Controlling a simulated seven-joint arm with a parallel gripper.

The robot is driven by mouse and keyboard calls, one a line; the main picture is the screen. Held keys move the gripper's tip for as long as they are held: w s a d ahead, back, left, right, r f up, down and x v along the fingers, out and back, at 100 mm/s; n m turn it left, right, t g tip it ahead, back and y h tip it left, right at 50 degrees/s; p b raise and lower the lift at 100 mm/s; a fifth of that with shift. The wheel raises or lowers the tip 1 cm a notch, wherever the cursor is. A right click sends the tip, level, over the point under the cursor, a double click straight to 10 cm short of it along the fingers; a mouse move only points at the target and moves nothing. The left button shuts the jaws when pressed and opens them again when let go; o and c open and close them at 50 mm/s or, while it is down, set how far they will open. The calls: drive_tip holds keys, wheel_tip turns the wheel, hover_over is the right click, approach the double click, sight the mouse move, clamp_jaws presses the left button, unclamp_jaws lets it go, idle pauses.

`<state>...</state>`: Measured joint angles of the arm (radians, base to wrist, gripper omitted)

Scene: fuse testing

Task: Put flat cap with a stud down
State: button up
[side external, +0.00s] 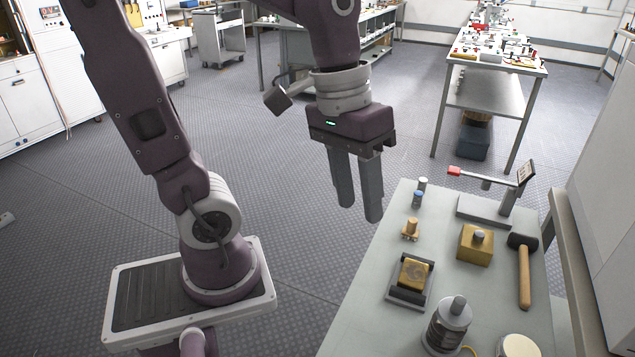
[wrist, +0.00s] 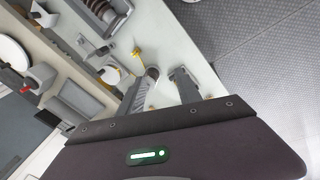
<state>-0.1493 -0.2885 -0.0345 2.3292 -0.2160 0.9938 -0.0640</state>
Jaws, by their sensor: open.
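My gripper (side external: 360,212) hangs pointing down just left of the worktable's far-left edge, above table height. Its fingers are apart with nothing between them. They also show apart in the wrist view (wrist: 166,74). I cannot tell for sure which piece is the flat cap with a stud. A small tan-orange piece with a stud on top (side external: 410,229) stands near the table's left edge, right of and below my gripper. A brass block with a grey stud (side external: 476,244) stands farther right. Neither touches my gripper.
The grey-green worktable (side external: 365,318) also holds a black-framed fixture (side external: 410,279), a ribbed cylinder (side external: 447,325), a hammer (side external: 524,272), a red-handled lever device (side external: 490,207), small blue and white pegs (side external: 418,197) and a pale round disc (side external: 519,346). The front-left tabletop is bare.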

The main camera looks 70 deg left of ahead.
drive_tip(key=s+a+r+m+t+y, duration=0.1)
drive_tip(key=s+a+m+t, duration=0.1)
drive_tip(key=s+m+t, duration=0.1)
drive_tip(key=shift+s+r+t+y, duration=0.4)
drive_tip(key=shift+s+t, duration=0.1)
drive_tip(key=shift+s, duration=0.7)
